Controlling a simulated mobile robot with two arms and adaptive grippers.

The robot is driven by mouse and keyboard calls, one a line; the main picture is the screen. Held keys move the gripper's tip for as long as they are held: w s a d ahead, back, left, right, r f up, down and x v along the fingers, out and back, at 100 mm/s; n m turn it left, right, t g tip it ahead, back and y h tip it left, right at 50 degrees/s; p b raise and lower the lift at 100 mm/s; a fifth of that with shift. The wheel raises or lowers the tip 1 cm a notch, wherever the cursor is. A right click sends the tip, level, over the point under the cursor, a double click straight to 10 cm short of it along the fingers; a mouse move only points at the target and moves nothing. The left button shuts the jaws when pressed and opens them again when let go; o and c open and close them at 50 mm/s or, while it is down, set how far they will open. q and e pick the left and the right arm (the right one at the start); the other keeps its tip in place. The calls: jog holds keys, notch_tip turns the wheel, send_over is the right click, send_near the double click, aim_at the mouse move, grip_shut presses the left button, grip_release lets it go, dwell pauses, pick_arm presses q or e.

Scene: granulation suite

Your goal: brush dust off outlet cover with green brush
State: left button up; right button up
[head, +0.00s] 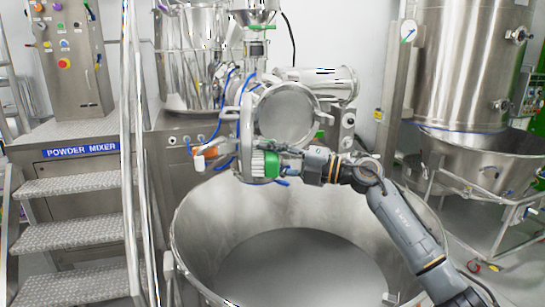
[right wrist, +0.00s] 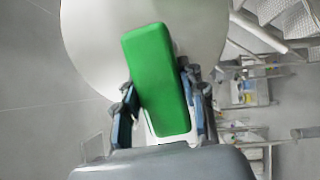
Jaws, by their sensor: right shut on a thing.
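My right gripper (head: 284,165) reaches in from the right and is shut on the green brush (head: 271,164). The brush's pale bristles (head: 258,164) point left, toward the steel outlet fittings. In the right wrist view the brush's green back (right wrist: 155,80) sits slightly tilted between both fingers (right wrist: 165,112). The round steel outlet cover (head: 287,114) hangs just above the brush, its flat face toward me. I cannot tell whether the bristles touch any metal, and no dust can be made out. My left gripper is not in view.
A wide open steel bowl (head: 408,205) stands below my right arm. Blue hoses (head: 219,124) and an orange-ended fitting (head: 208,152) are left of the brush. Steps with a handrail (head: 127,150) stand at left, and a large steel vessel (head: 465,60) at right.

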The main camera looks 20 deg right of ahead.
jog(key=shift+w+d, duration=0.25)
jog(key=shift+w, duration=0.75)
jog(key=shift+w+d, duration=0.25)
jog(key=shift+w, duration=0.7)
jog(key=shift+a+r, duration=0.1)
jog(key=shift+s+a+p, duration=0.3)
jog(key=shift+s+p, duration=0.25)
jog(key=shift+s, duration=0.45)
jog(key=shift+s+a+p, duration=0.25)
jog(key=shift+s+p, duration=0.25)
jog(key=shift+s, duration=0.5)
jog(key=shift+s+d+b, duration=0.1)
jog(key=shift+d+b, duration=0.25)
jog(key=shift+d, duration=0.45)
jog(key=shift+s+d+b, duration=0.2)
jog(key=shift+s+d, duration=0.05)
jog(key=shift+d, duration=0.8)
jog(key=shift+s+d+b, duration=0.2)
jog(key=shift+s+d, duration=0.05)
jog(key=shift+d, duration=0.75)
jog(key=shift+d, duration=0.1)
